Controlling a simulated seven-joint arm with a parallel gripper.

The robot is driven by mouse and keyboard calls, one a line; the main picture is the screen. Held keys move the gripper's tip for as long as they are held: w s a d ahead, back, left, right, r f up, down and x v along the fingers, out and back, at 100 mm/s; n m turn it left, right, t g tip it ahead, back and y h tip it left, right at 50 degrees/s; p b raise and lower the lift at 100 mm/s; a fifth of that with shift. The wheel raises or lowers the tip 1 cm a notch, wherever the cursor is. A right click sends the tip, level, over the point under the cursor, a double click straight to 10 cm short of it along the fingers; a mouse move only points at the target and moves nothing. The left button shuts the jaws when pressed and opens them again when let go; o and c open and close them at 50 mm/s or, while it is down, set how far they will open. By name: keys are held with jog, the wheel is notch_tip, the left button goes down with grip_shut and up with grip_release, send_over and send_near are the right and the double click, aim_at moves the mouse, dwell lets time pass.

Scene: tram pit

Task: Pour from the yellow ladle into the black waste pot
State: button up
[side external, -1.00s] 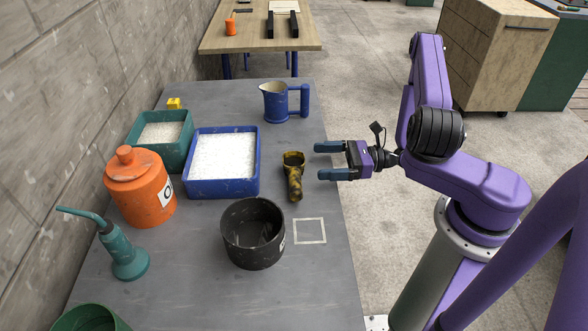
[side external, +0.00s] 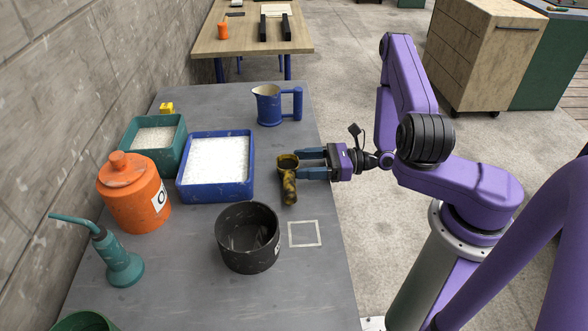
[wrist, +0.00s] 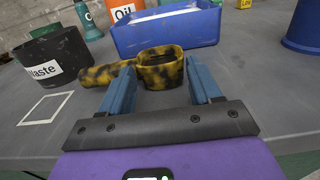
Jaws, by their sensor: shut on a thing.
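The yellow ladle (side external: 288,180), mottled with black, has a cup at its far end and a handle that points toward the side camera. In the wrist view its cup (wrist: 160,68) is between the blue fingers, with the handle to the left. My gripper (side external: 299,164) is shut on the ladle's cup from the right, low over the table. The ladle looks upright; what is in its cup cannot be made out. The black waste pot (side external: 247,237) stands open on the table, nearer the side camera and to the left; its "Waste" label shows in the wrist view (wrist: 50,66).
A white square outline (side external: 304,234) lies right of the pot. A blue tray (side external: 215,194) of white material, a green tray (side external: 153,157), an orange oil canister (side external: 133,194) and a teal oiler (side external: 119,261) stand left. A blue jug (side external: 268,107) stands behind the ladle.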

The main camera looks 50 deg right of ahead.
jog(key=shift+r, duration=0.15)
jog(key=shift+r, duration=0.5)
notch_tip(320, 180, up, 2)
jog(key=s+r, duration=0.9)
jog(key=s, duration=0.5)
jog(key=shift+d+r, duration=0.35)
jog(key=shift+d, duration=0.05)
